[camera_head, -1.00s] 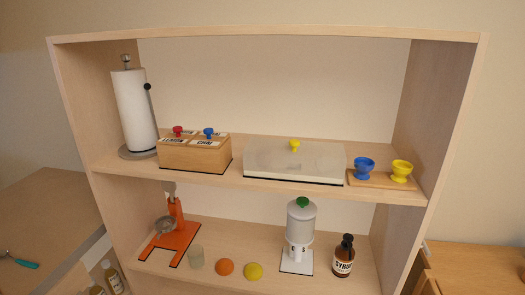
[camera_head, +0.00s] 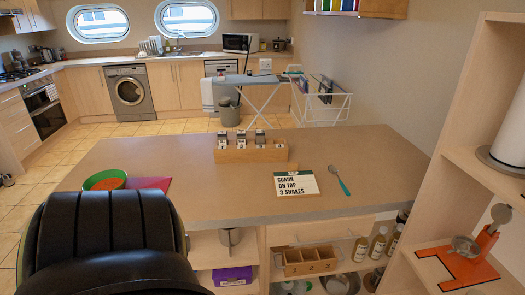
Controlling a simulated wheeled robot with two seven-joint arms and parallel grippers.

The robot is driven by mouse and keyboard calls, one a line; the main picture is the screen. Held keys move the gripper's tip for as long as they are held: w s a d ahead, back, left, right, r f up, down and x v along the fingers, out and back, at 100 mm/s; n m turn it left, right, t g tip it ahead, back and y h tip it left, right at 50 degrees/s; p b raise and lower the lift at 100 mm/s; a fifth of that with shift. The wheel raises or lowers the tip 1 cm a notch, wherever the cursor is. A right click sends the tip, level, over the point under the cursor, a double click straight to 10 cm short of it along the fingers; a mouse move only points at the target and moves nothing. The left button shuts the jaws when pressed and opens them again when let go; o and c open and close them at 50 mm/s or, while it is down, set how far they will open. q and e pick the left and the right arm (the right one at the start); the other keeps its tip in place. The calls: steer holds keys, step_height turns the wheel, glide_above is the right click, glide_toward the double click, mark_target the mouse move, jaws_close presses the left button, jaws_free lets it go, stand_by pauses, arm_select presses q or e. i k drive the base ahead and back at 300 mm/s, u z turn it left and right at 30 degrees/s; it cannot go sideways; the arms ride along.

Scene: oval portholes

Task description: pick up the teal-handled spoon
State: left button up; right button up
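The teal-handled spoon (camera_head: 344,187) lies on the counter top (camera_head: 390,190), right of a white card (camera_head: 296,184) that reads "CUMIN ON TOP 3 SHAKES". Its metal bowl points away from me and its teal handle points towards me and slightly right. The spoon and card lie apart. Nothing covers the spoon. Neither of my grippers is in view, so I cannot see whether they are open or shut.
A wooden rack with several small jars (camera_head: 252,152) stands behind the card. A green and orange bowl (camera_head: 105,180) is at the counter's left. A tall shelf unit (camera_head: 460,120) with an orange stand (camera_head: 466,265) rises at right. The counter around the spoon is clear.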

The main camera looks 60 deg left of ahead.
mark_target(332, 170)
steer(key=u, duration=2.1)
steer(key=i, duration=1)
